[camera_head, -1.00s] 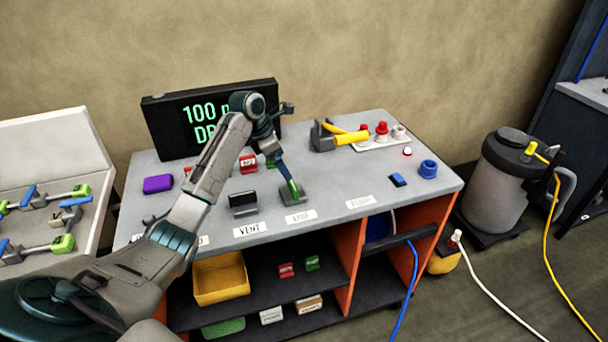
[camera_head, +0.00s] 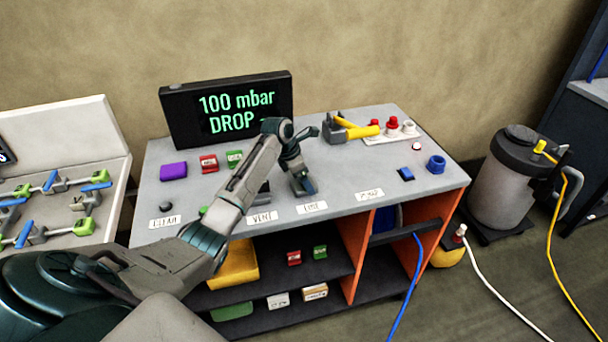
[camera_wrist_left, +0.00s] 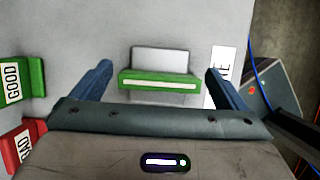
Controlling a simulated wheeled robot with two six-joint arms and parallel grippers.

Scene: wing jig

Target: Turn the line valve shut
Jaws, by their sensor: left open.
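The line valve stands on the grey bench top behind the LINE label (camera_head: 315,206). In the left wrist view its green handle (camera_wrist_left: 160,82) is a wide bar with a pale stripe, in front of a whitish block. My left gripper (camera_head: 303,187) is above the valve in the head view and hides it there. In the left wrist view my left gripper (camera_wrist_left: 160,85) is open, with one blue finger on each side of the handle and a visible gap at both sides. My right gripper is not in view.
A black display (camera_head: 228,110) reads "100 mbar DROP". Red (camera_head: 208,163) and green blocks stand left of my arm. A yellow-handled tool (camera_head: 350,127) lies at the back right. The VENT label (camera_head: 262,218) is left of LINE. The bench top (camera_head: 365,170) right of the gripper is mostly clear.

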